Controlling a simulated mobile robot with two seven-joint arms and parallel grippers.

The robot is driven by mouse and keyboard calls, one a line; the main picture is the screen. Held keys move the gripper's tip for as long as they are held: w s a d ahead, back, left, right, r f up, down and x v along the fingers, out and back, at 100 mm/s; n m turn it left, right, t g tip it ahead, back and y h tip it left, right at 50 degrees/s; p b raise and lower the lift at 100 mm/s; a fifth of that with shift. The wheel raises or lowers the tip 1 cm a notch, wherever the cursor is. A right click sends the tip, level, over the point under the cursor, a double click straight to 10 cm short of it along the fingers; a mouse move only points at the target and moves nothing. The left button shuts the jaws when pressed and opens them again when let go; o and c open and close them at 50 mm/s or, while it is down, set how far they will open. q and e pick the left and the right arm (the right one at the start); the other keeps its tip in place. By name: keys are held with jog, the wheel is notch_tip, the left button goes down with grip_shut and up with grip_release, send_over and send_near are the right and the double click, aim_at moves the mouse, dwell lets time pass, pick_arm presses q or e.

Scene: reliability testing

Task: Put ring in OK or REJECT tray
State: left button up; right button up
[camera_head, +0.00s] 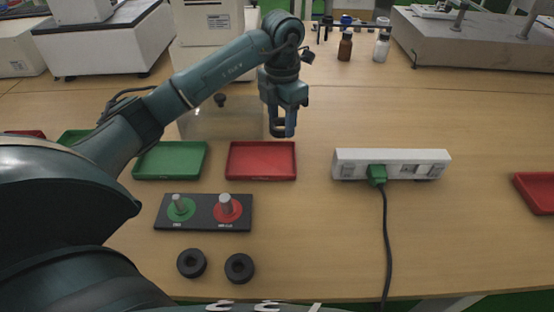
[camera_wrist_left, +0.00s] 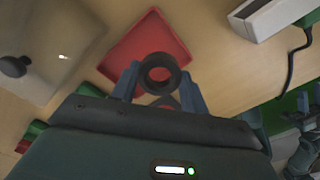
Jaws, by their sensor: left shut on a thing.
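My left gripper (camera_head: 282,128) is shut on a dark ring, which shows clearly between the fingers in the left wrist view (camera_wrist_left: 160,74). It holds the ring above the table, beyond the back edge of the red tray (camera_head: 262,175) in the head view. The red tray also shows behind the ring in the left wrist view (camera_wrist_left: 150,42). A green tray (camera_head: 170,174) sits just left of the red one; both look empty in the head view. Two more black rings, a left one (camera_head: 191,263) and a right one (camera_head: 239,267), lie near the front edge.
A black plate (camera_head: 203,226) with a green-based and a red-based peg stands in front of the trays. A white power strip (camera_head: 390,157) with a green plug and black cable lies to the right. Another red tray (camera_head: 538,193) is at the right edge. Bottles (camera_head: 345,46) stand behind.

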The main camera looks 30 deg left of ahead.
pick_arm(q)
send_over(281, 161)
notch_tip(281, 161, down, 5)
jog(key=shift+s+r, duration=0.1)
jog(key=shift+r, duration=0.05)
jog(key=shift+f, duration=0.6)
notch_tip(281, 161, down, 3)
jog(key=shift+f, duration=0.3)
pick_arm(e)
jog(key=shift+s, duration=0.35)
pick_arm(q)
jog(key=shift+f+b, duration=0.1)
jog(key=shift+b, duration=0.2)
jog(key=shift+f, duration=0.1)
jog(key=o, duration=0.7)
pick_arm(e)
jog(key=shift+s, duration=0.1)
